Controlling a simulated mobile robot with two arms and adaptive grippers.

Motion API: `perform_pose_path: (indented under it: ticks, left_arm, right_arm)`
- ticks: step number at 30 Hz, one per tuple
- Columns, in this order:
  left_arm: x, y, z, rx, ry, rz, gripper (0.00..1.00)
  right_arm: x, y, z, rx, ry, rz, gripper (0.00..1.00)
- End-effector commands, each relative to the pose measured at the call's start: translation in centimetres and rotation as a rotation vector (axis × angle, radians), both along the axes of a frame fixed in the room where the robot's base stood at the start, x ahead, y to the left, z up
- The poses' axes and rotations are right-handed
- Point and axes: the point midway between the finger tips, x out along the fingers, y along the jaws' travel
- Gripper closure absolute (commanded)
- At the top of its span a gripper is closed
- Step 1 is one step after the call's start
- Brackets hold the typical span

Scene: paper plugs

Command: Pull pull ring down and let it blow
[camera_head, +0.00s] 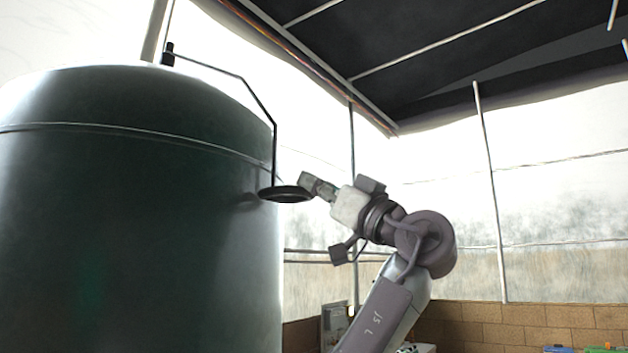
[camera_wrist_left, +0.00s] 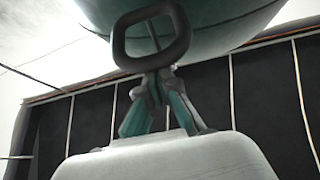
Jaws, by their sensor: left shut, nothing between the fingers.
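The black pull ring (camera_head: 286,194) hangs on a thin dark rod (camera_head: 276,150) beside the large dark green tank (camera_head: 130,210). The rod runs up to a black fitting (camera_head: 168,54) on the tank top. My left gripper (camera_head: 308,184) is just to the right of the ring, with its fingertips close to the rim. In the left wrist view the ring (camera_wrist_left: 120,45) is upright in the picture, right past the closed fingertips (camera_wrist_left: 157,76). The fingers are shut with nothing between them. I cannot tell whether they touch the ring. My right gripper is not in view.
The tank wall fills the left side, close to the ring. A dark roof (camera_head: 450,65) with pale bars is overhead. A tan block wall (camera_head: 500,325) and thin upright poles (camera_head: 490,190) stand behind. The space right of my arm is open.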

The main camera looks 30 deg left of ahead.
Motion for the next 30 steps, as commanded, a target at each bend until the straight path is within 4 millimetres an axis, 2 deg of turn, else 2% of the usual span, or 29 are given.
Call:
perform_pose_path:
  ticks: [4,12,30]
  left_arm:
    - [0.0,0.0,-0.6,0.0,0.0,0.0,1.0]
    - [0.1,-0.1,-3.9,-0.001,0.001,-0.002,1.0]
    - [0.1,0.1,-3.8,-0.005,0.003,0.001,1.0]
  right_arm:
    - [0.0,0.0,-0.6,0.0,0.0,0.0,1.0]
    - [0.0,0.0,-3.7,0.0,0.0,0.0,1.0]
    - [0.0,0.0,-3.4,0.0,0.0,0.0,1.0]
